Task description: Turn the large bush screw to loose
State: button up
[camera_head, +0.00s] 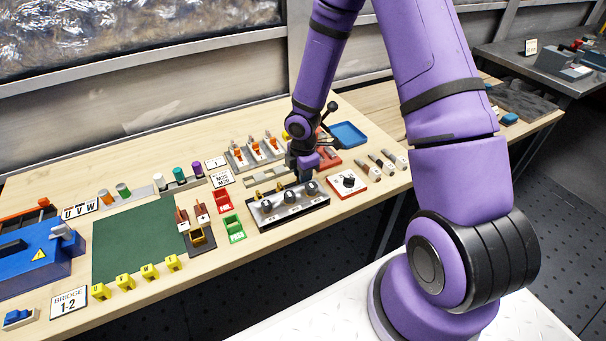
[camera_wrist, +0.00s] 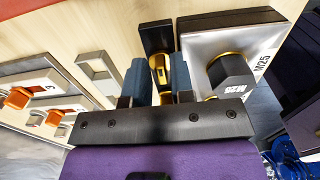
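A brass screw (camera_wrist: 160,66) on a black mount shows in the wrist view, beside a silver plate (camera_wrist: 207,42) with a black hexagonal bush (camera_wrist: 230,75) marked M25. My gripper (camera_wrist: 159,80) has one blue-grey finger on each side of the brass screw; whether they touch it is unclear. In the head view my gripper (camera_head: 305,172) points down at the back right of the black and silver bush block (camera_head: 290,208). Other brass screws (camera_head: 268,191) stand along the block's back edge. The gripper hides the screw there.
A red-and-white switch box (camera_head: 347,184) stands right of the block. Red (camera_head: 222,201) and green (camera_head: 235,229) bins stand to its left. Orange-levered parts (camera_head: 255,151) sit behind, with a blue tray (camera_head: 348,134) at the back right. A green mat (camera_head: 138,240) lies left.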

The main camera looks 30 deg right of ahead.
notch_tip(320, 180, up, 10)
jog(key=shift+r, duration=0.25)
dwell(0.6)
jog(key=s+d+r+m+t+h, duration=0.1)
jog(key=s+r+m, duration=0.4)
jog(key=r, duration=0.5)
jog(key=s+r+m+t+h, duration=0.1)
jog(key=s+r+m, duration=0.3)
jog(key=r, duration=0.7)
jog(key=s+r+m+t+y, duration=0.1)
jog(key=s+r+m, duration=0.3)
jog(key=s, duration=0.4)
jog(key=s+a+r+m+t+y, duration=0.1)
jog(key=s+r+m+t, duration=0.1)
jog(key=s+r+m, duration=0.3)
jog(key=s+r, duration=0.1)
jog(key=s, duration=0.2)
jog(key=shift+s+a, duration=0.2)
jog(key=shift+a, duration=0.05)
